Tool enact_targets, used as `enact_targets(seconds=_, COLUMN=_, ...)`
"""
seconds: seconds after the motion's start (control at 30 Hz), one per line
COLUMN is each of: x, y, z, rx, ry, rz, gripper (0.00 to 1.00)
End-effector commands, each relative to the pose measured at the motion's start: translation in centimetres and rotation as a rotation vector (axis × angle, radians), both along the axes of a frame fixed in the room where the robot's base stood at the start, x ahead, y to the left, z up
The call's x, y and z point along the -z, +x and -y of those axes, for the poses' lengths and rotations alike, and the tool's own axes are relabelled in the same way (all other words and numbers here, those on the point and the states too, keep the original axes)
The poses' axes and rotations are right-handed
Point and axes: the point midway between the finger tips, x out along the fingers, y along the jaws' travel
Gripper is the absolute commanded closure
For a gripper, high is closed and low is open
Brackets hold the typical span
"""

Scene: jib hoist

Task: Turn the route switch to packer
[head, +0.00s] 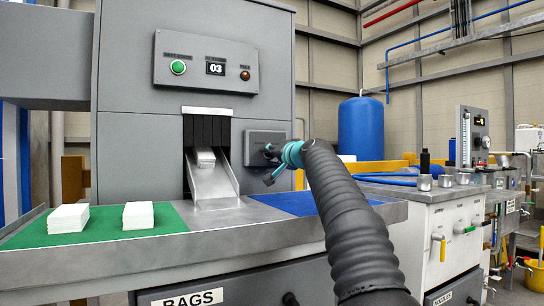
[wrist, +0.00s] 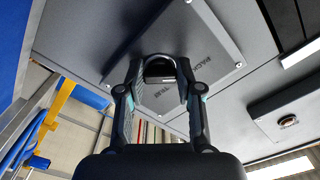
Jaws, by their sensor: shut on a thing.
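The route switch is on a small grey plate (head: 258,138) on the machine's front, right of the chute. The plate also shows in the wrist view (wrist: 196,32), tilted, with small lettering that I cannot read surely. My gripper (head: 271,158) is at this plate in the head view and hides the knob. In the wrist view the two fingers (wrist: 158,92) are on either side of the dark route switch knob (wrist: 158,68), shut on it. Which way the knob points cannot be told.
White stacks (head: 68,218) and (head: 138,215) stand on a green mat (head: 100,232). A blue mat (head: 300,203) lies below my gripper. A panel (head: 205,68) with a green button is above.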

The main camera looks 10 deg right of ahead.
Motion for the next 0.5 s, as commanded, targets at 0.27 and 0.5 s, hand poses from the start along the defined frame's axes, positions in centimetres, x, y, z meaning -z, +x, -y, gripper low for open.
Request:
enact_targets(seconds=0.27, x=0.09, y=0.03, z=-0.01, rx=-0.001, ry=-0.003, rz=-0.001, gripper=1.00)
enact_targets(seconds=0.5, x=0.06, y=0.02, z=-0.01, rx=0.000, ry=-0.001, rz=-0.001, gripper=0.40)
